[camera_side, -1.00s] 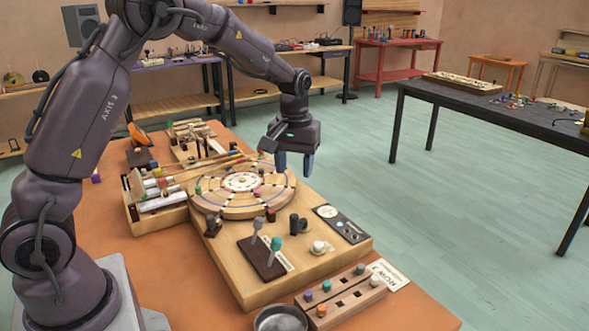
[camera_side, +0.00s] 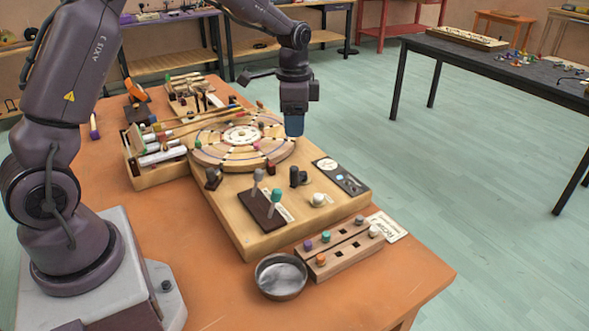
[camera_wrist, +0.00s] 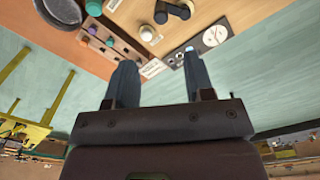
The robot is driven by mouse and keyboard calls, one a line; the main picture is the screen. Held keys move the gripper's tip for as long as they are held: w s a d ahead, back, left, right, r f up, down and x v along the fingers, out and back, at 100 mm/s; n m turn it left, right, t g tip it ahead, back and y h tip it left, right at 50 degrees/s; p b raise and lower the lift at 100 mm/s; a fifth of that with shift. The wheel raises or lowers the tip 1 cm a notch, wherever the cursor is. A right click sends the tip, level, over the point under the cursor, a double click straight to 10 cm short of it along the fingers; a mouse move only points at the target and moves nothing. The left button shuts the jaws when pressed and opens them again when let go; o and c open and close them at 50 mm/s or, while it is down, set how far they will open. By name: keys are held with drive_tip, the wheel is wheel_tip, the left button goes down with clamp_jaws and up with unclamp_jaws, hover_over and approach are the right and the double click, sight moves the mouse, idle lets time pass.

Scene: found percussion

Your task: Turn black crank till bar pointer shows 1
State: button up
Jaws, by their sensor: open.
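The black crank (camera_side: 297,176) stands on the wooden board (camera_side: 238,225), right of the grey and teal levers. It also shows at the top of the wrist view (camera_wrist: 172,12). A white round dial (camera_side: 326,164) sits on a black panel (camera_side: 350,184) to its right, and also shows in the wrist view (camera_wrist: 215,35). Its pointer and numbers are too small to read. My gripper (camera_side: 294,130) is open and empty, above the board's far right edge by the round disc. Its two blue fingers are spread in the wrist view (camera_wrist: 161,68) and touch nothing there.
A round wooden disc (camera_side: 218,156) with small pegs fills the board's far part. The grey lever (camera_side: 257,176) and teal lever (camera_side: 276,196) stand left of the crank. A white knob (camera_side: 318,200), slotted block (camera_side: 345,250) and metal bowl (camera_side: 281,277) lie nearer.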

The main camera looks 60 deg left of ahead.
sight(295, 168)
wheel_tip(295, 168, down, 13)
drive_tip(key=m, duration=0.3)
idle(0.5)
clamp_jaws()
